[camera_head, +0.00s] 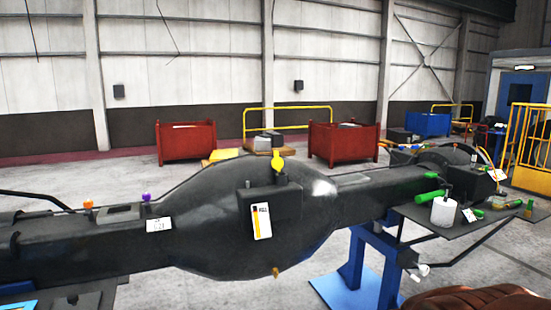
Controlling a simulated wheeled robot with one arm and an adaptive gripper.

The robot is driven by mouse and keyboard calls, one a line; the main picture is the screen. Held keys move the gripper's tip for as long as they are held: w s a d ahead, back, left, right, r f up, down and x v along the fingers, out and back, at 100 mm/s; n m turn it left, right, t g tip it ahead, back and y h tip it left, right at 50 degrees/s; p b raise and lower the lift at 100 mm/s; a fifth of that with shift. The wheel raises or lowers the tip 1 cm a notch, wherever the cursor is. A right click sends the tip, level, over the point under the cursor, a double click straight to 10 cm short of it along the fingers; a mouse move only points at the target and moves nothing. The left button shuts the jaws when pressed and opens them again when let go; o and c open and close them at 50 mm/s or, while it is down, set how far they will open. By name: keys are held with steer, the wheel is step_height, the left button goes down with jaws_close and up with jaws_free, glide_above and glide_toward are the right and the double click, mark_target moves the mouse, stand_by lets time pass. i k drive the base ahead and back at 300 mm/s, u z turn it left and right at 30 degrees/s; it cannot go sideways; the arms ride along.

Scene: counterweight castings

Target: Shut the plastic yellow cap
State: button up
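A yellow cap (278,163) stands up from the top of a dark block on the large dark casting (200,240), near the middle of the view. Its rounded face is turned towards me, and it looks raised rather than lying flat. A narrow dark stem shows below it. The opening it belongs to cannot be made out. A white tag with a yellow stripe (261,221) is on the block's front face below the cap. My gripper is not in view.
Orange (88,204) and purple (146,197) knobs sit on the casting's left part. A dark side tray (450,232) at right bears a white cylinder (443,212) and green-handled tools. A blue stand (365,270) supports the casting. Red bins (186,143) stand behind.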

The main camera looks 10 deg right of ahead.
mark_target(277, 163)
steer(key=z, duration=0.1)
steer(key=i, duration=0.6)
steer(key=u, duration=0.5)
steer(key=i, duration=1.45)
steer(key=u, duration=0.85)
